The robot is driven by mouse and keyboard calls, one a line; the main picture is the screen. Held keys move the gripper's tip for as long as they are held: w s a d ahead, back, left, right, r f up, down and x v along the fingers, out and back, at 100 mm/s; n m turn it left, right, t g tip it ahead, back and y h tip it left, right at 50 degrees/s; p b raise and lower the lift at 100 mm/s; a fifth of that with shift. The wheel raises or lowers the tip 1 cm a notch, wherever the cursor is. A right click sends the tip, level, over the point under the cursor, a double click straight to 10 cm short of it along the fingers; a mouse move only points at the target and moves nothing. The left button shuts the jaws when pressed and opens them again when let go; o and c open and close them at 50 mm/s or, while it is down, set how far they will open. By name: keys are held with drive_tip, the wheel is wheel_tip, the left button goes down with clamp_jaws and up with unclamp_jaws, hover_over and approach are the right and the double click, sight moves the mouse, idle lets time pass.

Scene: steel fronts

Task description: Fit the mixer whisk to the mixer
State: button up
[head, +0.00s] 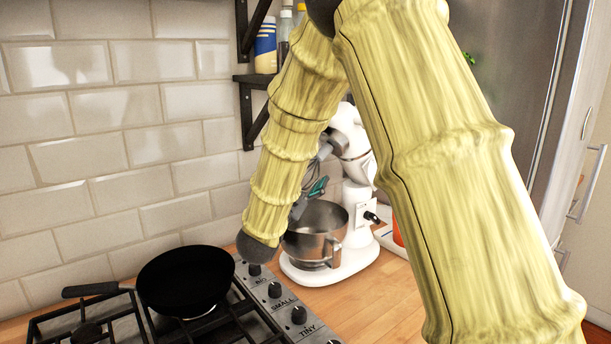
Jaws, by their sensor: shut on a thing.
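The white mixer (355,195) stands on the wooden counter, partly hidden behind my arm. Its steel bowl (315,236) sits on its base under the mixer head. The mixer whisk (311,172) shows as thin wires above the bowl, just below the grey part of the mixer head. My gripper (318,187) is above the bowl, with a teal part showing, and is shut on the whisk. My arm hides much of the gripper and the whisk's top. I cannot tell whether the whisk touches the mixer head.
A gas hob (230,318) with a black pan (186,281) is at the front left. Dark shelves (256,80) with bottles are on the tiled wall. A steel fridge front (520,90) stands at right. An orange item (398,234) is right of the mixer.

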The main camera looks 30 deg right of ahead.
drive_tip(key=o, duration=1.2)
drive_tip(key=v, duration=1.2)
